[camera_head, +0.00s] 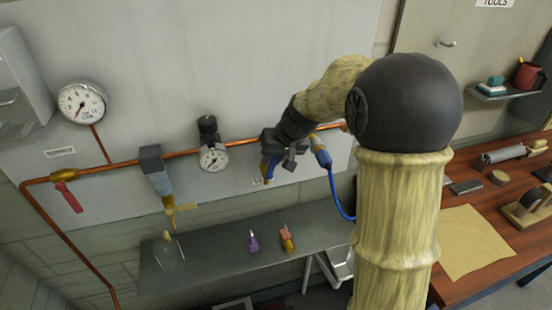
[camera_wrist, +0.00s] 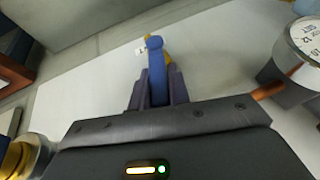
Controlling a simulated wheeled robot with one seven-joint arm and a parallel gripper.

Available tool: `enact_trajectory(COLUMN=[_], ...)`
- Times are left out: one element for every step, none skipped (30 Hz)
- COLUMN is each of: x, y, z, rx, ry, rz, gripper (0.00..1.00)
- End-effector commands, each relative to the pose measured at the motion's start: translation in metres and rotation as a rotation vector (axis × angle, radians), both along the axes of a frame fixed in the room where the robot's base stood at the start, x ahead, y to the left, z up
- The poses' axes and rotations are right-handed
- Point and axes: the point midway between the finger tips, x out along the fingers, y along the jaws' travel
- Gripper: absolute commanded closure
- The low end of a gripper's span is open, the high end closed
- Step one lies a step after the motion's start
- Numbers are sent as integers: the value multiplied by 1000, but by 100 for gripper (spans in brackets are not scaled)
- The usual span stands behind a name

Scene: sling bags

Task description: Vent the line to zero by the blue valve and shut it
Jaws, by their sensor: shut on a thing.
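The blue valve handle (camera_wrist: 155,62) stands between the two fingers of my gripper (camera_wrist: 158,92) in the wrist view, and the fingers are shut on it. In the head view my gripper (camera_head: 281,152) is at the copper pipe (camera_head: 240,143), right of the regulator's small gauge (camera_head: 213,157), with the blue handle (camera_head: 270,165) showing below it. The valve's body is mostly hidden behind my gripper. A larger round gauge (camera_head: 82,102) hangs at the upper left; its needle is too small to read surely. The small gauge also shows at the right of the wrist view (camera_wrist: 306,38).
A red-handled valve (camera_head: 66,196) and a filter bowl unit (camera_head: 156,172) sit left on the pipe. A blue hose (camera_head: 335,190) hangs from a coupling (camera_head: 321,152) close to my gripper's right. A grey shelf (camera_head: 205,262) below holds purple and orange fittings. A wooden bench (camera_head: 505,220) stands right.

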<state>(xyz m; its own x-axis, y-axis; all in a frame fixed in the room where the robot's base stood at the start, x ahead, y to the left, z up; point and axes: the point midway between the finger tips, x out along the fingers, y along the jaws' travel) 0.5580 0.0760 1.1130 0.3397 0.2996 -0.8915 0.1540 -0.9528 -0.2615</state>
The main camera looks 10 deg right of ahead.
Motion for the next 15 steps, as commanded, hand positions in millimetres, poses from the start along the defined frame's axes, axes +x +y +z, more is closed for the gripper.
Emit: enact_trajectory(x=[-1,-1,-1,-1,-1,-1,-1,0,0,0,0,0,0,0,-1], y=[0,0,0,0,0,0,0,0,0,0,0,0,-1,-1,-1], z=[-1,-1,-1,-1,-1,-1,0,0,0,0,0,0,0,1,2], rx=[-1,-1,-1,-1,-1,-1,-1,-1,0,-1,-1,-1,-1,-1,-1], ry=[4,4,4,3,3,3,3,2,2,2,1,1,1,1,0], rz=[2,2,2,2,2,2,2,1,1,0,0,0,0,0,0], gripper=[100,78,70,64,60,60,60,60,60,60,60,60,60,60,60])
